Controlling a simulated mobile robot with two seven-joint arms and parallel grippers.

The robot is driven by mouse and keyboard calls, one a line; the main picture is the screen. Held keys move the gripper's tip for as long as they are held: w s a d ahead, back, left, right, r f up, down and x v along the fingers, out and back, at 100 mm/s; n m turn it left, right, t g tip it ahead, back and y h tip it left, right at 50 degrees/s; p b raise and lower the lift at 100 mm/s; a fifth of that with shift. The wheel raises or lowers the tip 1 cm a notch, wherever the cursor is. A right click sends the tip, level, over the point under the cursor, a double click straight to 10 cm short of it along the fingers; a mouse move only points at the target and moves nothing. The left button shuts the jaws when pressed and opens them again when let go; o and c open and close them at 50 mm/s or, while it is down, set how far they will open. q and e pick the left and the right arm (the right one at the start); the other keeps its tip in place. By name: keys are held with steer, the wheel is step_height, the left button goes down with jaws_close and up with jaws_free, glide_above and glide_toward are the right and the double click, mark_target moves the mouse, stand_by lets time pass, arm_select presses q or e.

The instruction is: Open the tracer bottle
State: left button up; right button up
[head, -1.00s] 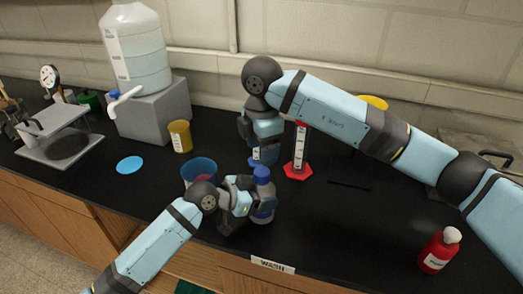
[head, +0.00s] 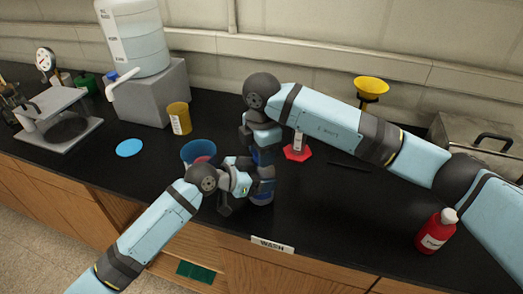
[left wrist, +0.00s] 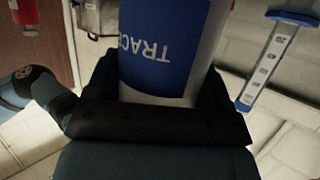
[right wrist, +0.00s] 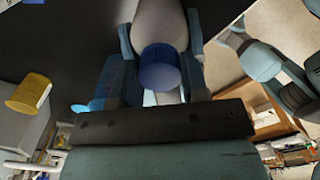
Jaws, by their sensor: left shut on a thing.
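The tracer bottle (left wrist: 165,50) is white with a blue label, and fills the left wrist view between my left fingers. In the head view it stands near the bench's front edge, its blue lower part (head: 262,198) showing. My left gripper (head: 246,182) is shut on its body from the left. My right gripper (head: 262,168) points down from above, at the bottle's top. In the right wrist view the blue cap (right wrist: 160,68) sits between the right fingers, which look open with a small gap on each side. The head view hides the cap behind my right gripper.
A blue cup (head: 198,152) stands just left of the bottle, with a yellow cup (head: 178,118) behind. A red-based cylinder (head: 297,148) stands behind right. A red bottle (head: 436,230) is at right. A blue disc (head: 129,147) lies left.

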steer(key=shift+c, duration=1.1)
steer(key=shift+n, duration=1.7)
steer(key=o, duration=1)
